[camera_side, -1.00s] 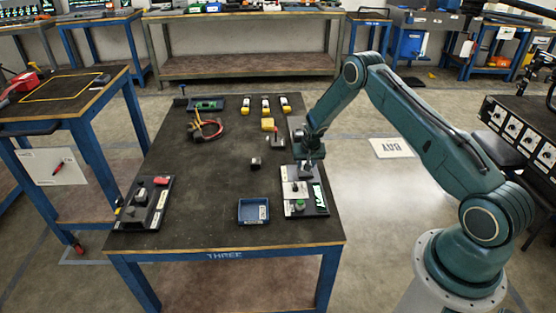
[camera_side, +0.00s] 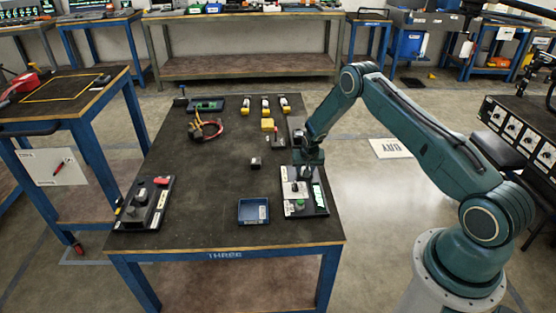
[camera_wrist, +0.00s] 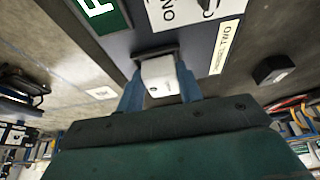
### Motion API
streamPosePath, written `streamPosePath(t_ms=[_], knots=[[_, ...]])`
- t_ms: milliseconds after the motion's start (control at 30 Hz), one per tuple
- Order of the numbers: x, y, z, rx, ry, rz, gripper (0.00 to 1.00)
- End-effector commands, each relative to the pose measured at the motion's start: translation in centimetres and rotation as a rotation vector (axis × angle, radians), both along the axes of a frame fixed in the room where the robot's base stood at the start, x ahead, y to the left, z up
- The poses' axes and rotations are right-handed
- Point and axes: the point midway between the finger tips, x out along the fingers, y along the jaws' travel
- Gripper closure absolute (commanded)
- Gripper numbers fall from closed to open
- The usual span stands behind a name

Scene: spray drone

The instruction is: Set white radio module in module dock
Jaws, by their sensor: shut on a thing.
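The white radio module (camera_wrist: 160,76) is between the two blue fingers of my gripper (camera_wrist: 160,88) in the wrist view. My gripper is shut on it. A dark raised edge (camera_wrist: 155,52), which looks like part of the module dock, borders the module's far side. I cannot tell whether the module is inside the dock or just above it. In the side view my gripper (camera_side: 306,174) is low over the far end of the dark panel (camera_side: 318,211), and it hides the module and most of the dock there.
The panel carries a white switch plate (camera_side: 294,188), a green button (camera_side: 300,204) and a green label (camera_side: 318,195). A blue tray (camera_side: 253,211) and a small dark block (camera_side: 255,163) lie to the left. Another control panel (camera_side: 145,203) stands at the table's left. The table middle is mostly clear.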

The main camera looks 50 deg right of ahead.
Motion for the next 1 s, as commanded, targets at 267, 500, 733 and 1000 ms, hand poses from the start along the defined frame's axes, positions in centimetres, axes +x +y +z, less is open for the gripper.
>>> streamPosePath(t_ms=[267,500,733,1000], knots=[[0.0,0.1,-1.3,0.004,-0.007,0.001,0.87],[0.0,0.1,-1.2,0.006,-0.007,0.002,0.46],[0.0,0.1,-0.4,0.005,-0.008,0.003,0.45],[-0.6,0.7,2.1,0.003,-0.004,0.003,0.42]])
